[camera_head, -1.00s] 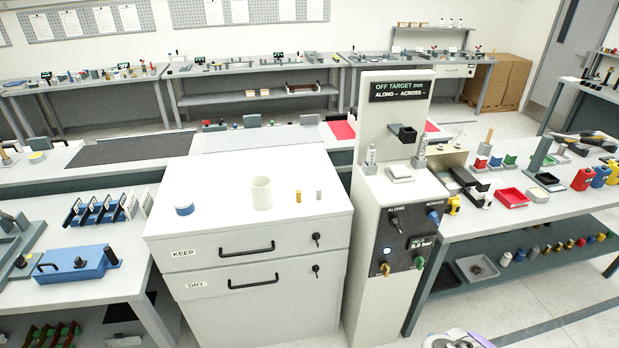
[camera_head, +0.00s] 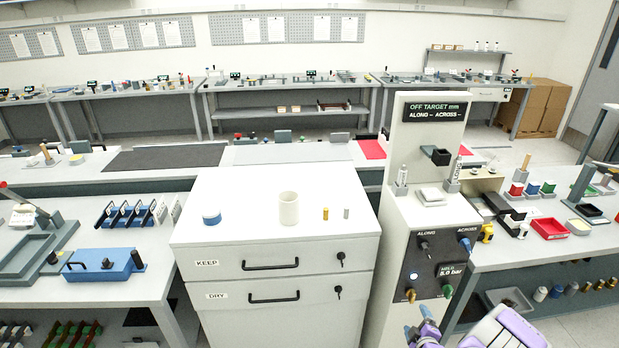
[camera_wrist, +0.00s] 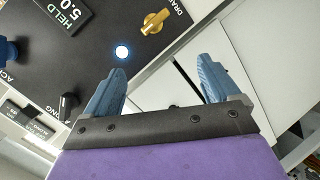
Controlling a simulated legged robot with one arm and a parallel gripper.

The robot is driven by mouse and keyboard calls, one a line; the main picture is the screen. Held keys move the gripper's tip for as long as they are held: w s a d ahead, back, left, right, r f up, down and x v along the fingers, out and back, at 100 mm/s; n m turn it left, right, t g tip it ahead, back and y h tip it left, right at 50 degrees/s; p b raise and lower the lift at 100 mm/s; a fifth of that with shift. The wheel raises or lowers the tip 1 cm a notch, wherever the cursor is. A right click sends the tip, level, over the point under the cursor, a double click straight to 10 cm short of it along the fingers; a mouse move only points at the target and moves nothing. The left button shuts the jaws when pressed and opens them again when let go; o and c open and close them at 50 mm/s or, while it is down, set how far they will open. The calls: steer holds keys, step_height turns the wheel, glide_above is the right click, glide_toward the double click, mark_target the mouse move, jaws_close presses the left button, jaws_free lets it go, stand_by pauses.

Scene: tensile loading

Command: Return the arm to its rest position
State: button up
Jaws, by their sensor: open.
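My gripper (camera_wrist: 160,88) shows in the wrist view with two blue fingers spread apart and nothing between them. In that view it is in front of the dark control panel (camera_wrist: 110,62), which carries a lit white button, a yellow knob and a black knob. In the head view my purple arm and blue gripper tips (camera_head: 418,332) show at the bottom, low in front of the loading machine (camera_head: 388,225). The machine's display (camera_head: 434,113) reads OFF TARGET, and its small screen reads HELD 5.0 bar. Contact with the panel cannot be seen.
A white cabinet (camera_head: 300,268) with KEEP and DRY drawers stands left of the machine, with a white cup (camera_head: 289,207) and a blue-sided round container (camera_head: 212,218) on top. A bench with colored bins (camera_head: 549,228) is to the right. Some floor shows at the lower right.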

steer(key=w+a+r+m+g+y, duration=0.1)
steer(key=w+a+r+g+y, duration=0.2)
steer(key=a+r, duration=0.55)
steer(key=s+a+r+m+g+b, duration=0.2)
steer(key=s+a+r+g, duration=0.2)
steer(key=s+a+r, duration=0.45)
steer(key=s+a+r+m+g+h+b, duration=0.1)
steer(key=s+a+r+m+g, duration=0.1)
steer(key=s+r, duration=0.8)
steer(key=s+m+g, duration=0.1)
steer(key=s+g, duration=0.1)
steer(key=s, duration=0.1)
steer(key=shift+s+a+r, duration=0.25)
steer(key=shift+a+r, duration=0.05)
steer(key=s+a+r+m+g, duration=0.1)
steer(key=s+r+m, duration=0.1)
steer(key=s, duration=0.6)
steer(key=s+r+m+g, duration=0.2)
steer(key=s, duration=0.6)
steer(key=s+a+r+m+g+b, duration=0.1)
steer(key=s+r, duration=0.1)
steer(key=s, duration=0.6)
steer(key=shift+s+a+r+m+g+h, duration=0.15)
steer(key=shift+a+r+m+g+h, duration=0.1)
steer(key=shift+a+m+g+h, duration=0.15)
